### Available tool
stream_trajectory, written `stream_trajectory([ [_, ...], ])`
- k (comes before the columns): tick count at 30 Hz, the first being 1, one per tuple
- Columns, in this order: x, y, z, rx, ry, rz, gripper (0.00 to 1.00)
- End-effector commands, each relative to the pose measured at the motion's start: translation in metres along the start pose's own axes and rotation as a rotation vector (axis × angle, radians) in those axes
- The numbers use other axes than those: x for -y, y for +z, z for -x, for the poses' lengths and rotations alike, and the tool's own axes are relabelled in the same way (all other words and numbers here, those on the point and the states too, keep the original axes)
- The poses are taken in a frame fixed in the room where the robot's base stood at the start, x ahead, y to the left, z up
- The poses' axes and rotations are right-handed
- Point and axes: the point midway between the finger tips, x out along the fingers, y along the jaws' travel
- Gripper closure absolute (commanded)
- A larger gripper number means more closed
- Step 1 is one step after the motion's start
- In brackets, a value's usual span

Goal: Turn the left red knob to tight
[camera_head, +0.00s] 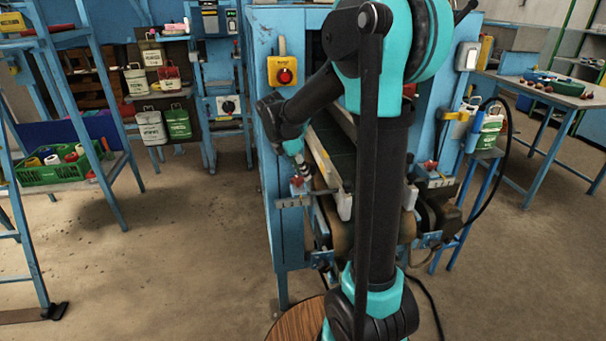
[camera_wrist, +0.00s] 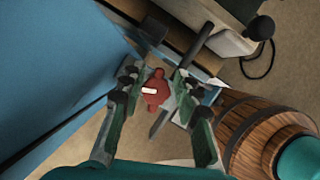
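The left red knob (camera_head: 297,182) sits on a bracket with a pale scale plate (camera_head: 292,202) at the left front of the blue machine (camera_head: 285,225). In the wrist view the red knob (camera_wrist: 156,90) shows between my fingers, with a white pointer mark across it. My gripper (camera_head: 297,160) is just above the knob, pointing down; in the wrist view its two fingers (camera_wrist: 155,88) stand apart on either side of the knob, with visible gaps. The marks on the plate are too small to read. Another red knob (camera_head: 430,165) is at the machine's right front.
A wooden barrel (camera_wrist: 250,128) stands close by the gripper; its top (camera_head: 298,322) shows at my base. The machine's blue side wall (camera_wrist: 45,65) is close on the left. A yellow box with a red button (camera_head: 286,76) is above. Open floor lies to the left.

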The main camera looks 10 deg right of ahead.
Motion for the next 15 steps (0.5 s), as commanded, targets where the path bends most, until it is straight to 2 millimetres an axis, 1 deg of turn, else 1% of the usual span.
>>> stream_trajectory([
  [1,0.000,0.000,-0.006,0.000,0.000,-0.001,0.68],
  [3,0.000,0.000,-0.011,0.000,0.000,-0.002,0.68],
  [6,0.000,0.000,-0.016,0.000,0.000,-0.002,0.68],
  [14,0.000,0.000,-0.017,0.000,0.000,-0.001,0.68],
  [15,0.000,0.000,-0.017,0.000,0.000,-0.001,0.69],
])
